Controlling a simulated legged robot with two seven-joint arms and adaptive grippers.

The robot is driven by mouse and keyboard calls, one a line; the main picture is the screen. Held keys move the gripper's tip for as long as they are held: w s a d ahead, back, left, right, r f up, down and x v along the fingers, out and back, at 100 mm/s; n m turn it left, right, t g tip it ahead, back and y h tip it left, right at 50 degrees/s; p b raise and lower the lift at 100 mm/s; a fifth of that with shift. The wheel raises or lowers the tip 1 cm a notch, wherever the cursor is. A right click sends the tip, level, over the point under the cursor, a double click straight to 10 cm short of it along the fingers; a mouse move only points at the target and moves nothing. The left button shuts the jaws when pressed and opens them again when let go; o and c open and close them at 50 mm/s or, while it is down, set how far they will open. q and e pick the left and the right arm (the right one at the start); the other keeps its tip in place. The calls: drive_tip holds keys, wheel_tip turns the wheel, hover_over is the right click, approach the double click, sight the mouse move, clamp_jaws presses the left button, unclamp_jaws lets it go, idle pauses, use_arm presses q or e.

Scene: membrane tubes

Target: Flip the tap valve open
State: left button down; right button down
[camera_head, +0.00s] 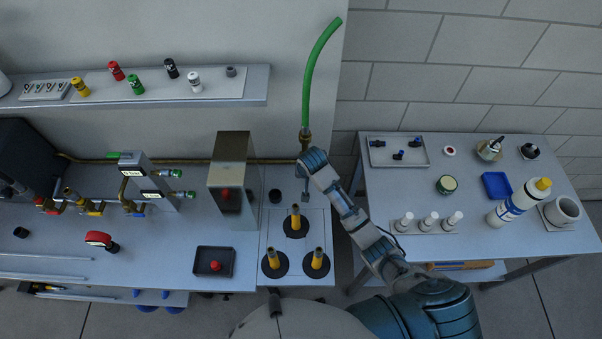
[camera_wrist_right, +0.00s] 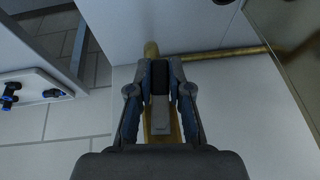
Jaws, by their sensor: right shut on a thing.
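The brass tap valve (camera_head: 305,141) stands against the back wall behind the bench, with a green hose (camera_head: 317,70) rising from it. My right gripper (camera_head: 304,172) is at the tap, just in front of and below its brass body, and hides part of it. In the right wrist view my right gripper (camera_wrist_right: 160,75) is shut on the tap valve's handle, with brass (camera_wrist_right: 151,49) showing just beyond the fingertips and more brass below between the fingers. The handle's exact angle is hard to tell. My left gripper is not in view.
A brass pipe (camera_head: 190,161) runs left along the wall. Several yellow-topped posts (camera_head: 295,219) stand close in front of the gripper, and a tall metal box (camera_head: 231,164) stands to its left. A side table (camera_head: 470,222) with bottles and trays is at right.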

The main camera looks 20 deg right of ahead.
drive_tip(key=shift+d+r+h, duration=0.15)
drive_tip(key=shift+d+h, duration=0.05)
drive_tip(key=shift+h, duration=0.4)
drive_tip(key=shift+w, duration=0.1)
drive_tip(key=c, duration=1.1)
unclamp_jaws()
drive_tip(key=v, duration=0.7)
drive_tip(key=shift+r, duration=0.15)
